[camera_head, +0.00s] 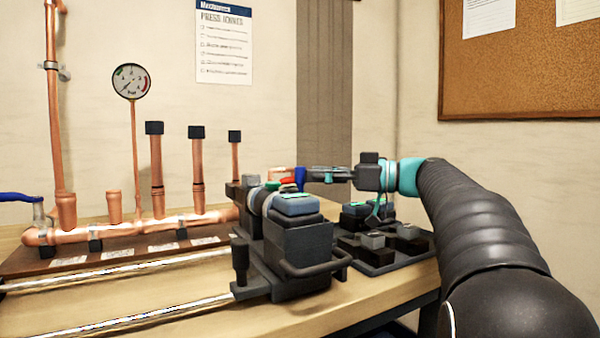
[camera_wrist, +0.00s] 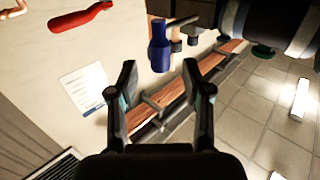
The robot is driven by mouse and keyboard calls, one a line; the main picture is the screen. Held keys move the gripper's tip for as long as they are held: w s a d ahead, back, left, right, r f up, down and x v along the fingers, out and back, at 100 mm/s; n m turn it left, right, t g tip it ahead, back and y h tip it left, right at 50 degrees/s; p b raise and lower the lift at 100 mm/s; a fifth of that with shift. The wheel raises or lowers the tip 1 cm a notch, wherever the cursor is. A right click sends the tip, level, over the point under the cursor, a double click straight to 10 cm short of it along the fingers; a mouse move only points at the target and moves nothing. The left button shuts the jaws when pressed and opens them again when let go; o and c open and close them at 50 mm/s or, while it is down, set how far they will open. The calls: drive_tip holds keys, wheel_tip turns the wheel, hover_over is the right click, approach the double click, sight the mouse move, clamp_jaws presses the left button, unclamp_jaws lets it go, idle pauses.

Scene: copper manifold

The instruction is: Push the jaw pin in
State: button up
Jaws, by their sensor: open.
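My gripper (camera_head: 322,174) reaches in from the right in the head view, level, at the far side of the dark press tool (camera_head: 300,250). In the wrist view my gripper (camera_wrist: 160,80) has its two dark fingers spread, with nothing between them. A blue, bottle-shaped part (camera_wrist: 160,48) lies just beyond the fingertips. A dark rod and dark stubs (camera_wrist: 185,22) show behind it. The press tool's dark, banded body (camera_wrist: 265,25) fills the upper right there. I cannot tell which part is the jaw pin; in the head view the tool and gripper cover that area.
A copper manifold (camera_head: 150,228) with upright capped pipes and a gauge (camera_head: 131,81) stands at the left. Two metal rails (camera_head: 120,265) run along the bench (camera_head: 355,305). A dark tray of blocks (camera_head: 375,262) sits right of the tool. A red handle (camera_wrist: 80,17) shows in the wrist view.

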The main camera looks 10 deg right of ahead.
sight(300, 188)
drive_tip(key=shift+p+x, duration=0.3)
drive_tip(key=shift+x, duration=1.9)
clamp_jaws()
